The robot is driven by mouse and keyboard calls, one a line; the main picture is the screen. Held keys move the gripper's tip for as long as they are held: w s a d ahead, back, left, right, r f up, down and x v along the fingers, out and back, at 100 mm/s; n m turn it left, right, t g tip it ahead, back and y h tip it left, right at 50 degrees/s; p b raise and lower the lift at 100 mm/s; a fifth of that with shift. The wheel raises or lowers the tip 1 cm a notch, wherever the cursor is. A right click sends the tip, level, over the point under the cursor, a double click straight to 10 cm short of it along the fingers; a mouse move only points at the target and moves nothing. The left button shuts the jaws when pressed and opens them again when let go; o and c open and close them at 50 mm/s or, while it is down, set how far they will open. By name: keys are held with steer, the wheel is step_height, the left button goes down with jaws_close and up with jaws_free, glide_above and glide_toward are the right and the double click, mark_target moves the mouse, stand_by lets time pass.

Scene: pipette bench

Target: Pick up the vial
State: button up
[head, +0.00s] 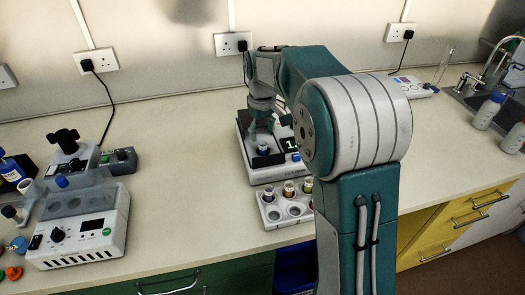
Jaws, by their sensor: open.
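A small vial (263,149) with a blue-and-white top stands upright on a dark square plate of a white bench instrument (268,174). My gripper (264,134) points down directly above this vial, with its fingers open close to the vial's top. I cannot tell whether they touch it or reach around it.
A white device with a dark display (95,228) and a grey device (100,160) stand at the left. Bottles (488,110) stand by the sink at the right. The bench (180,160) between the left devices and the instrument is clear.

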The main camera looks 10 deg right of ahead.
mark_target(263, 144)
steer(key=f, duration=0.5)
steer(key=shift+w+d, duration=0.2)
jaws_close()
